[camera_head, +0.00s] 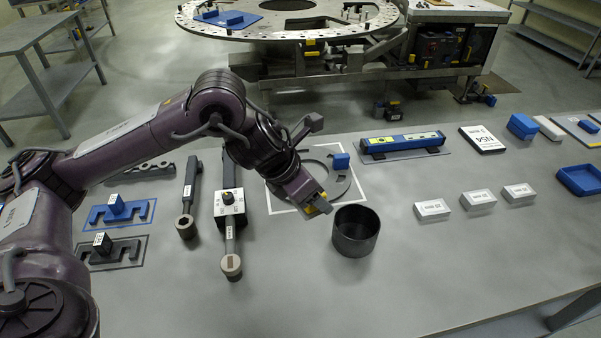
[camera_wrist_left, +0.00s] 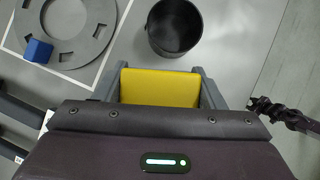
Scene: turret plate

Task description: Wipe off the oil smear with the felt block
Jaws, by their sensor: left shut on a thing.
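My left gripper (camera_head: 318,207) is shut on a yellow block (camera_wrist_left: 160,87), which I take to be the felt block. In the left wrist view the block sits between the two grey fingers. In the head view the gripper is over the grey table (camera_head: 300,285), between the grey ring plate (camera_head: 345,185) and the black cup (camera_head: 355,231). Only a little yellow shows there. I cannot make out the oil smear in either view.
A blue block (camera_head: 341,161) is on the ring plate. Wrench-like tools (camera_head: 229,215) lie to the left. A blue level (camera_head: 402,142) and several white boxes (camera_head: 432,209) lie to the right. The round turret plate (camera_head: 286,20) stands behind. The table's front middle is clear.

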